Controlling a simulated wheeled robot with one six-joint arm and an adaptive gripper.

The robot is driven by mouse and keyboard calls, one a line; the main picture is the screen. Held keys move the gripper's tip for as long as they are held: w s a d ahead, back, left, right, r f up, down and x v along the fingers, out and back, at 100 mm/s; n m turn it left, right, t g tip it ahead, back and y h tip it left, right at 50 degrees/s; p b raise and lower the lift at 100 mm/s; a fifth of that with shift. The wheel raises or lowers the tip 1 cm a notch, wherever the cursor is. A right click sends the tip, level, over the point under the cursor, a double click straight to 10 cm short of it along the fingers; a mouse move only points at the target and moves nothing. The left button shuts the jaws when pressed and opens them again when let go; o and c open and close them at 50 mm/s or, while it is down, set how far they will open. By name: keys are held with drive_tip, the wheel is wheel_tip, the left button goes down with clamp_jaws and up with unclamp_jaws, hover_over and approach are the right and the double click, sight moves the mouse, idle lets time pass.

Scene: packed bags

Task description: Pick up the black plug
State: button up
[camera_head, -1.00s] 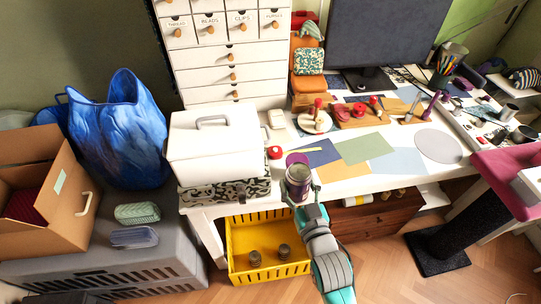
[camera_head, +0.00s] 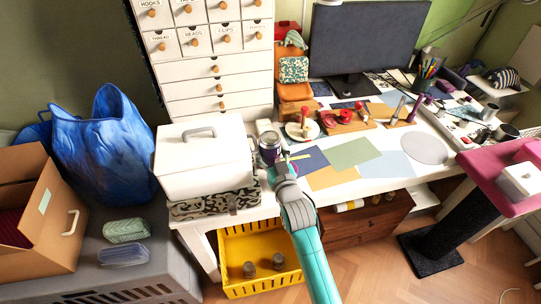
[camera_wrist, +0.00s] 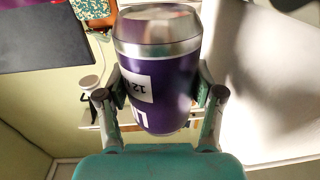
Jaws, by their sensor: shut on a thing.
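I cannot make out a black plug in either view.
A yellow crate (camera_head: 285,287) with two dark round items stands on the floor below. Coloured sheets (camera_head: 352,153) lie on the desk to the right, before a dark monitor (camera_head: 360,42). A drawer tower (camera_head: 215,70) stands behind the white box.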

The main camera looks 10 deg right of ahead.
drive_tip(key=shift+s+f, duration=0.1)
drive_tip(key=shift+f, duration=0.6)
drive_tip(key=o, duration=1.5)
drive_tip(key=s, duration=0.8)
drive_tip(key=s+d, duration=0.1)
drive_tip(key=s, duration=0.3)
